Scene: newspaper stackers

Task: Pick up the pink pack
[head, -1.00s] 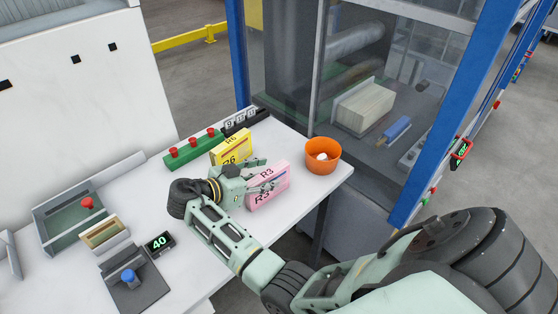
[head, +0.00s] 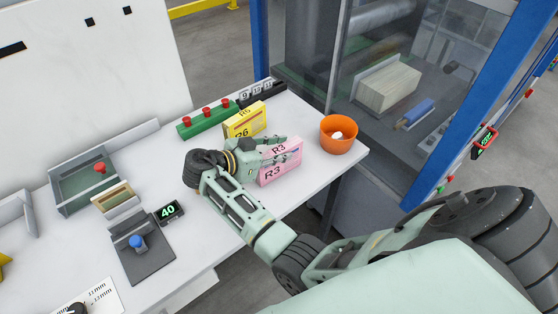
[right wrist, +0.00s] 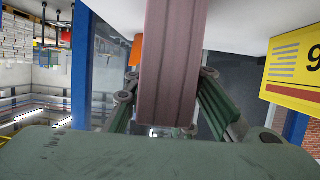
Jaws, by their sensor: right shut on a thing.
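The pink pack (head: 282,171), marked R3, stands upright on the white table near its right end. My right gripper (head: 277,152) is shut on it, with fingers along its upper part. In the right wrist view the pack (right wrist: 170,60) fills the space between the fingers (right wrist: 165,100). I cannot tell whether its bottom touches the table. My left gripper is not in view.
A yellow pack (head: 244,120) marked R6 stands close behind the gripper. An orange bowl (head: 338,136) with a white thing inside is to the right. A green block with red buttons (head: 207,120) is at the back. The front table (head: 225,250) holds a 40 display (head: 168,211).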

